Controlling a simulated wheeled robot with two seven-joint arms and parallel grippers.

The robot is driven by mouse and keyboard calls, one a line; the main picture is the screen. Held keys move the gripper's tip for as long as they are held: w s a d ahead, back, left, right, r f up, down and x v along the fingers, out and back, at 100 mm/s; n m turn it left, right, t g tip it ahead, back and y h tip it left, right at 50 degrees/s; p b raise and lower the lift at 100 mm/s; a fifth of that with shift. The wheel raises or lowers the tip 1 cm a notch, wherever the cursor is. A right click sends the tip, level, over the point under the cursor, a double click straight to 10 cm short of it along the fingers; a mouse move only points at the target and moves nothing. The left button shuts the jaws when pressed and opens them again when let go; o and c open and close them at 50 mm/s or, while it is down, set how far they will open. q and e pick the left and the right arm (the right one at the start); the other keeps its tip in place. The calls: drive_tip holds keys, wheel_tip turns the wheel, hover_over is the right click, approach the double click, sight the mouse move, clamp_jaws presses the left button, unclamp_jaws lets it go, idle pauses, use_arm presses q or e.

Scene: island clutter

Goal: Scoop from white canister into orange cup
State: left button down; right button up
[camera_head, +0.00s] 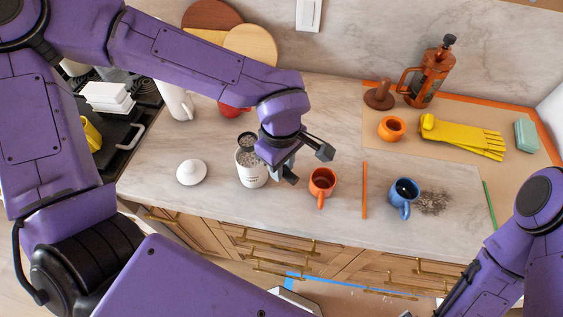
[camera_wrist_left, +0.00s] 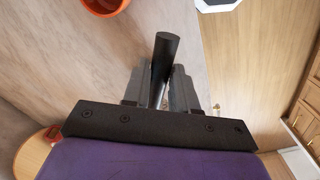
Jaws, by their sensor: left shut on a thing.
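The white canister (camera_head: 252,172) stands open and upright on the counter, with pale speckled contents at its mouth. A dark-rimmed scoop (camera_head: 247,140) shows at the canister's back rim; speckled matter shows within its rim. Whether it touches the canister is unclear. My left gripper (camera_head: 306,163) is just right of the canister, shut on the scoop's black handle (camera_wrist_left: 165,62), which shows between the fingers in the left wrist view. The orange cup (camera_head: 322,184) stands upright right of the canister, close to the gripper; its inside looks dark reddish. My right gripper is out of view.
A white lid (camera_head: 191,172) lies left of the canister. An orange strip (camera_head: 364,190) lies right of the cup, then a blue mug (camera_head: 404,196) beside dark spilled grains (camera_head: 433,201). An orange pot (camera_head: 391,129) and yellow gloves (camera_head: 462,136) lie behind. The counter's front edge is close.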

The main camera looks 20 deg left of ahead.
use_arm(q)
drive_tip(key=shift+r+p, duration=0.6)
drive_tip(key=shift+r, duration=1.05)
